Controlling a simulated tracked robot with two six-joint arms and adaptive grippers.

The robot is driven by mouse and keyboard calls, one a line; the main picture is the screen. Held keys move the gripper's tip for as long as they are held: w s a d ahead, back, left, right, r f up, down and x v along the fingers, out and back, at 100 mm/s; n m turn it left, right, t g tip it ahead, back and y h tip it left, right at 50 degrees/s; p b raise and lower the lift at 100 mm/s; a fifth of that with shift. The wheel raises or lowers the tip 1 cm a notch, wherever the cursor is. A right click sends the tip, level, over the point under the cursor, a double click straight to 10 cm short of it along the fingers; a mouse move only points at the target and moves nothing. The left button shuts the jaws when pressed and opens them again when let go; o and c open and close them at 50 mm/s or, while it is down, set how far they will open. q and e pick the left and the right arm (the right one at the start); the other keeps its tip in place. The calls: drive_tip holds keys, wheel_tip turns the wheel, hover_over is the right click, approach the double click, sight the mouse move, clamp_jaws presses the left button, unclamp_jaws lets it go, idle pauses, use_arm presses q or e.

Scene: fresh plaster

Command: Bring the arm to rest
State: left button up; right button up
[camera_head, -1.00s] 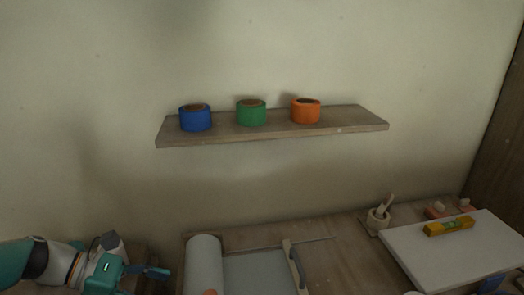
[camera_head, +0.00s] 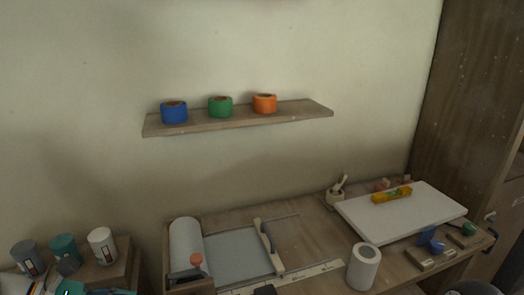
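Only a teal part of my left arm (camera_head: 100,292) shows, at the bottom left edge of the head view, in front of the small wooden stand with cans. Its fingertips are cut off or too unclear to tell whether they are open or shut, or whether they hold anything. My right gripper is not seen in the head view.
Blue (camera_head: 174,112), green (camera_head: 220,106) and orange (camera_head: 265,103) tape rolls sit on the wall shelf (camera_head: 240,121). The bench holds a paper roll (camera_head: 186,246), a white roll (camera_head: 363,267) and a white board (camera_head: 420,213) bearing a yellow level (camera_head: 392,195). Cans (camera_head: 102,246) stand at left.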

use_arm(q)
drive_tip(key=s+d+f+m+g+y, duration=0.25)
drive_tip(key=s+d+f, duration=0.25)
drive_tip(key=f, duration=0.5)
drive_tip(key=s+d+f+m+g+y, duration=0.1)
drive_tip(key=s+d+f+m+g, duration=0.35)
drive_tip(key=f, duration=0.45)
drive_tip(key=s+d+f+m+g+y, duration=0.1)
drive_tip(key=s+d+f+m+g, duration=0.15)
drive_tip(key=s+d+f, duration=0.55)
wheel_tip(320, 180, down, 8)
drive_tip(key=a+m+t+y, duration=0.2)
drive_tip(key=m, duration=0.3)
drive_tip(key=w+a+f+m+t, duration=0.1)
drive_tip(key=w+m+t, duration=0.3)
drive_tip(key=w+m, duration=0.1)
drive_tip(key=shift+w+a+f+y, duration=0.2)
drive_tip(key=shift+w+y, duration=0.25)
drive_tip(key=shift+w, duration=0.45)
